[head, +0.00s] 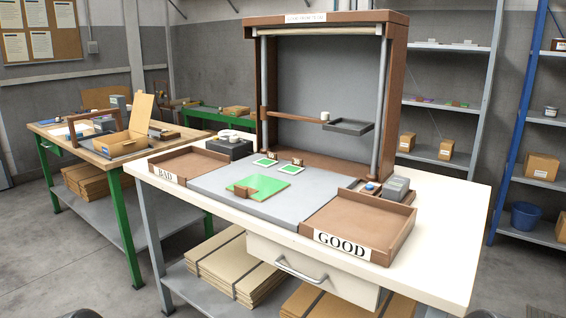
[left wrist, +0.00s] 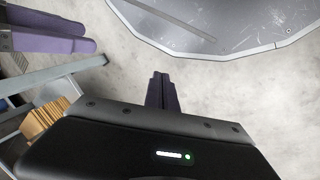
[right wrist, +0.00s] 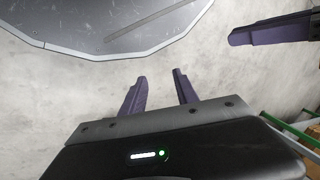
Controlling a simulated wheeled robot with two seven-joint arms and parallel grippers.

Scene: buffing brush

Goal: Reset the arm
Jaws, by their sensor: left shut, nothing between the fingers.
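My left gripper (left wrist: 159,76) is shut and empty in the left wrist view, its purple fingers together above the bare concrete floor. My right gripper (right wrist: 159,75) is open and empty in the right wrist view, its two purple fingers apart. Each wrist view also shows purple fingers of the other gripper at an upper corner. Neither gripper's fingers show in the head view. Both are away from the white workbench (head: 455,215).
The bench carries a BAD tray (head: 190,163), a GOOD tray (head: 365,225), a green board (head: 270,183) with a brown block (head: 245,191), and a brown frame (head: 398,90). A drawer (head: 320,285) is below. My grey base plate edge is near both grippers.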

